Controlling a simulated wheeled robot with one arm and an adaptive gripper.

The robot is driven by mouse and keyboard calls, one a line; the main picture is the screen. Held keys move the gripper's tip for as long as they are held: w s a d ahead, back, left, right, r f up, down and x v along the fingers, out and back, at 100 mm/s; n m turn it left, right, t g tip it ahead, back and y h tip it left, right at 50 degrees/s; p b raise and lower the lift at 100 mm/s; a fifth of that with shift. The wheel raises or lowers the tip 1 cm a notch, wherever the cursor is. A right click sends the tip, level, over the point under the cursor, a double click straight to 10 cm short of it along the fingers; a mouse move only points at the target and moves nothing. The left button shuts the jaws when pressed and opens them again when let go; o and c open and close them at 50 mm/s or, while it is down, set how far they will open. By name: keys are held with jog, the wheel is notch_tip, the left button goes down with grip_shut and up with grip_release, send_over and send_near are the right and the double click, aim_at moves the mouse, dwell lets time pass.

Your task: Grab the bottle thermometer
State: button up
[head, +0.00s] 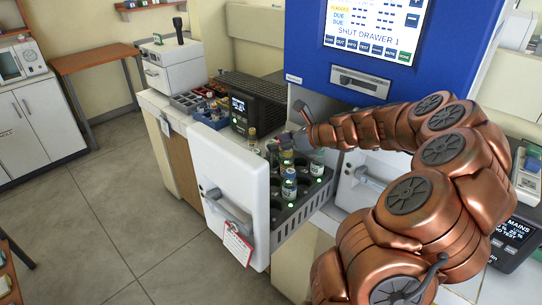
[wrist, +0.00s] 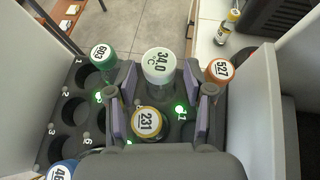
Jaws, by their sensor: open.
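The bottle thermometer (wrist: 159,66), a pale-capped bottle reading 34.0 °C, stands in the drawer rack at the upper middle of the wrist view. My gripper (wrist: 158,82) is open, with purple-padded fingers to the left and right of the thermometer's cap. A yellow-ringed bottle marked 231 (wrist: 149,122) stands nearer, also between the fingers. In the head view my gripper (head: 294,128) is over the open drawer (head: 234,190); I cannot tell which bottle there is the thermometer. Whether the fingers touch it is unclear.
A green-capped bottle 603 (wrist: 103,55) stands left of the fingers, an orange-capped 527 (wrist: 219,70) right. A blue-capped bottle (wrist: 62,171) is at lower left. Several slots at left are empty. The blue incubator panel (head: 370,40) rises behind the drawer.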

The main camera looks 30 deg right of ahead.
aim_at(272, 142)
jog(key=shift+p+x, duration=0.4)
jog(key=shift+x, duration=1.2)
jog(key=shift+a, duration=0.1)
grip_shut()
